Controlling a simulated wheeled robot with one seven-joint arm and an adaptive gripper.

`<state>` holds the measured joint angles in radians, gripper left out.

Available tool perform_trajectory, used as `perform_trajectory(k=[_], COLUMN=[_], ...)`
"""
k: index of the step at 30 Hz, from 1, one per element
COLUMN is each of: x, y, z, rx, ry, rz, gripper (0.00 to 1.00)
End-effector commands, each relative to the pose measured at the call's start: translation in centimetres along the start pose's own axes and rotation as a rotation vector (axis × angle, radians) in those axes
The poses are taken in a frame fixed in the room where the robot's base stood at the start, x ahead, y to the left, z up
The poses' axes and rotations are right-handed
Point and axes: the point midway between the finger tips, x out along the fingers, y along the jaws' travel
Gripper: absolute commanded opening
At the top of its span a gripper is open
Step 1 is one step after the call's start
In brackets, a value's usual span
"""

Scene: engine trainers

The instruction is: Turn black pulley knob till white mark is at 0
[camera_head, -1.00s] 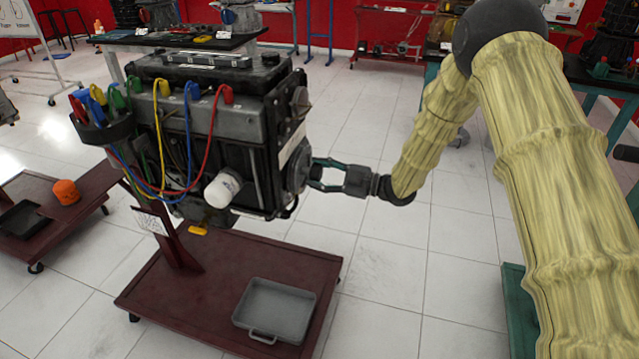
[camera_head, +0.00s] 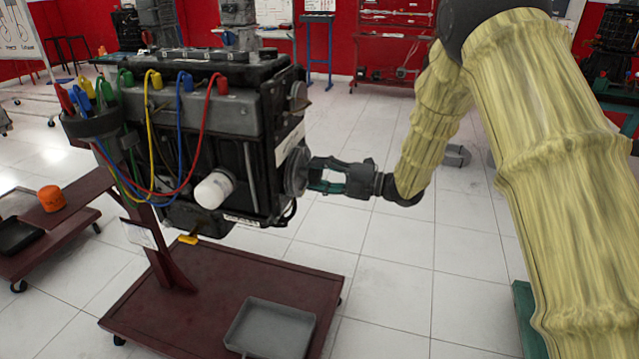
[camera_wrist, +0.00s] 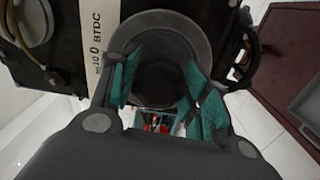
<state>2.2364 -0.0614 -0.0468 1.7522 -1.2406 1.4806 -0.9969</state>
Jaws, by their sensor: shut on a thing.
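The black pulley (camera_head: 297,172) sits on the right face of the engine (camera_head: 222,130). In the wrist view its round grey-black rim (camera_wrist: 165,22) surrounds a dark knob (camera_wrist: 158,78). My gripper (camera_head: 314,175) is shut on the knob, with its teal finger pads (camera_wrist: 160,92) on either side of it. A white scale strip (camera_wrist: 96,45) beside the pulley reads "0 BTDC", with smaller figures near its lower end. The strip also shows above the pulley in the head view (camera_head: 290,143). I cannot make out the white mark on the pulley.
The engine stands on a dark red wheeled stand (camera_head: 180,318) with a grey tray (camera_head: 270,328) on its base. Coloured cables (camera_head: 205,135) hang on the engine's front. An orange filter (camera_head: 51,198) sits on a neighbouring stand.

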Motion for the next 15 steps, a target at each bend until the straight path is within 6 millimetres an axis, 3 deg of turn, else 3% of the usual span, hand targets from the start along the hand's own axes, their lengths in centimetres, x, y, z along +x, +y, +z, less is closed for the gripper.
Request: perform_trajectory(k=[15], x=[-0.05], y=[0.03], z=[0.06], rx=[-0.089], ry=[-0.001], rz=[-0.001], gripper=[0.23])
